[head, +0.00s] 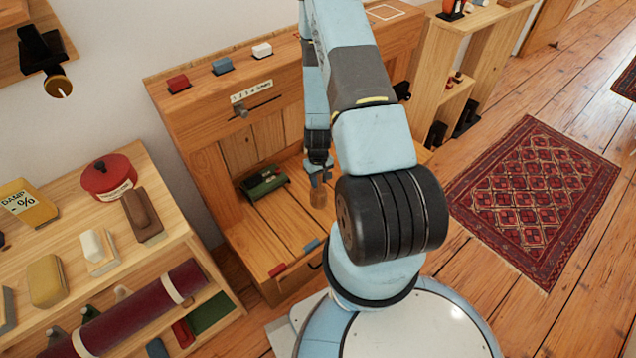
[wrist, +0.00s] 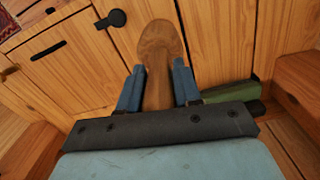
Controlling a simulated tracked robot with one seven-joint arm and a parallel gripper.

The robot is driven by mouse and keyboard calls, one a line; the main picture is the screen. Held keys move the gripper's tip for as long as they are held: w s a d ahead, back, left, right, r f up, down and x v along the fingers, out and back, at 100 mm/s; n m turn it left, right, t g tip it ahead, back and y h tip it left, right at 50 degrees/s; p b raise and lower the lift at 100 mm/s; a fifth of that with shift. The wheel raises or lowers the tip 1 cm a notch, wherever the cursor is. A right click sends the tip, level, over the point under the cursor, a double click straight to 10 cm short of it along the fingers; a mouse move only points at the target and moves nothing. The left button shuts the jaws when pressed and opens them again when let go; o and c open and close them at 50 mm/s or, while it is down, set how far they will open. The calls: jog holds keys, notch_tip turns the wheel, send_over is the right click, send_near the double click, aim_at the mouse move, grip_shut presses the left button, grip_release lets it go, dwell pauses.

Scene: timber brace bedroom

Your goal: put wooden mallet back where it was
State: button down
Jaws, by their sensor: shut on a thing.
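My gripper (head: 319,178) hangs low in front of the open wooden bench unit. In the wrist view its two blue fingers (wrist: 158,88) are shut on the wooden mallet (wrist: 160,42), a brown piece with a rounded end. In the head view only a small brown part of the mallet (head: 318,198) shows below the fingers, above the unit's lower boards. The rest of the mallet is hidden by the gripper. I cannot tell whether it touches the boards.
A green object (head: 264,183) lies on the unit's lower boards (head: 285,222), left of my gripper. Red, blue and white blocks sit on the unit's top ledge (head: 290,50). A white square outline (head: 384,12) marks the top farther right. A crowded shelf (head: 150,262) stands left.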

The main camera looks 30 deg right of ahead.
aim_at(318, 184)
jog(key=shift+w+f, duration=0.15)
jog(key=shift+f, duration=0.8)
jog(key=shift+w+f, duration=0.1)
jog(key=shift+f, duration=0.8)
jog(key=c, duration=0.8)
grip_release()
